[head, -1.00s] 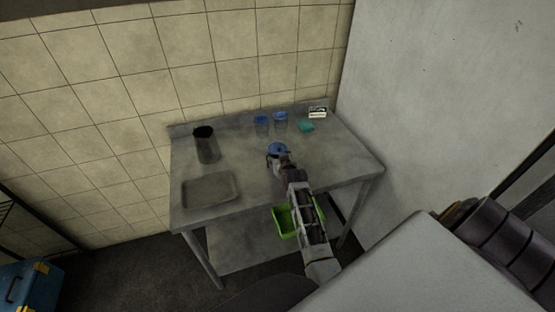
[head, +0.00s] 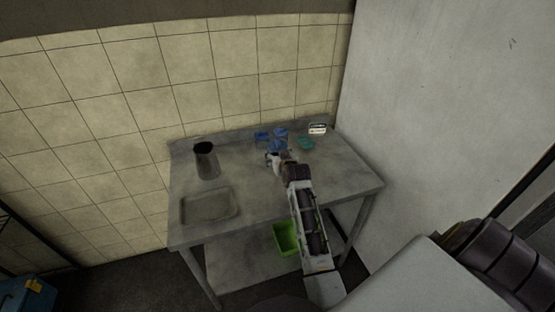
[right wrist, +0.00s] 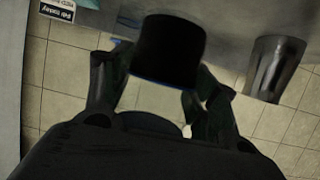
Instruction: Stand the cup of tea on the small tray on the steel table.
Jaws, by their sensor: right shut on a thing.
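My right gripper (head: 273,157) is shut on a cup with a blue top (head: 275,146), over the back half of the steel table (head: 255,190). In the right wrist view this cup (right wrist: 168,50) is a dark cylinder between the two fingers. Its contents are hidden, and I cannot tell its exact height above the table. The small tray (head: 182,208), grey and rectangular, lies at the table's front left and looks empty. My left gripper is not in view.
Two more blue-topped cups (head: 262,136) (head: 281,132) stand just behind the held one. A dark pitcher (head: 207,163) stands behind the tray. A teal item (head: 306,144) and a small card (head: 317,128) are at the back right. A green bin (head: 285,238) is below.

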